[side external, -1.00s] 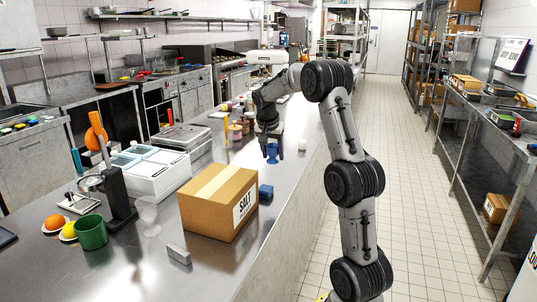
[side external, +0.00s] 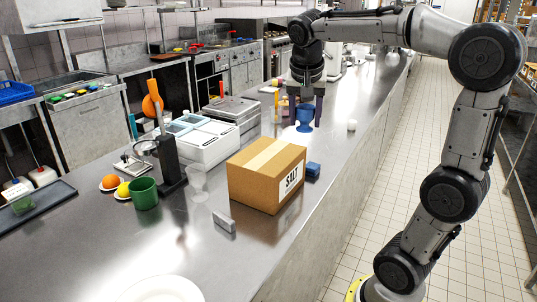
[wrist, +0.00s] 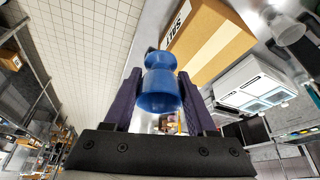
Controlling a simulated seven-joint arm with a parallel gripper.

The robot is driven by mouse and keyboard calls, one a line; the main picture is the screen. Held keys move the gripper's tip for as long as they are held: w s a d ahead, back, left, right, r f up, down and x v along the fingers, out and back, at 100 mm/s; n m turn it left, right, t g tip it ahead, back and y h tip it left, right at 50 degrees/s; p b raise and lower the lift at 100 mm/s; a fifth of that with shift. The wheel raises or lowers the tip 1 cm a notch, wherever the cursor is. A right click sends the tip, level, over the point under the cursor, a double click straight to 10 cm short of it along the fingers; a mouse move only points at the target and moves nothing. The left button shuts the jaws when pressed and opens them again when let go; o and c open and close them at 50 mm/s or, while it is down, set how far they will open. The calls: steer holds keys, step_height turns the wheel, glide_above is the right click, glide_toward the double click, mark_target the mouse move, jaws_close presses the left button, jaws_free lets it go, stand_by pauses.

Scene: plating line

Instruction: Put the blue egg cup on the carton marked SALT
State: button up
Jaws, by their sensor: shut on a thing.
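The blue egg cup (side external: 305,117) is between the two dark fingers of my gripper (side external: 304,108), which is shut on it. In the wrist view the egg cup (wrist: 160,88) sits between the fingertips (wrist: 159,76). The cardboard carton marked SALT (side external: 262,185) stands on the steel counter, nearer the camera than my gripper and to its lower left. Its label faces right. In the wrist view the carton (wrist: 210,38) is above and right of the cup. The cup is apart from the carton and appears raised off the counter.
A small blue block (side external: 313,170) lies beside the carton's right side. A clear glass (side external: 197,183) and a grey block (side external: 224,221) are left of it.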

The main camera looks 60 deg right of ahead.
steer(key=shift+w+a+r+n, duration=0.15)
steer(key=shift+a+r+n, duration=0.2)
steer(key=shift+a, duration=0.25)
steer(key=shift+w+a, duration=0.15)
steer(key=shift+w, duration=0.05)
steer(key=w+d+f, duration=0.4)
steer(key=w, duration=0.3)
glide_above(269, 151)
steer(key=s+a, duration=0.1)
steer(key=a, duration=0.1)
step_height(269, 151, down, 5)
steer(key=shift+d+f, duration=0.15)
steer(key=shift+w+d+f, duration=0.1)
steer(key=shift+w+f, duration=0.1)
steer(key=shift+f, duration=1.6)
steer(key=shift+f, duration=0.1)
steer(key=o, duration=1.4)
steer(key=shift+c, duration=0.2)
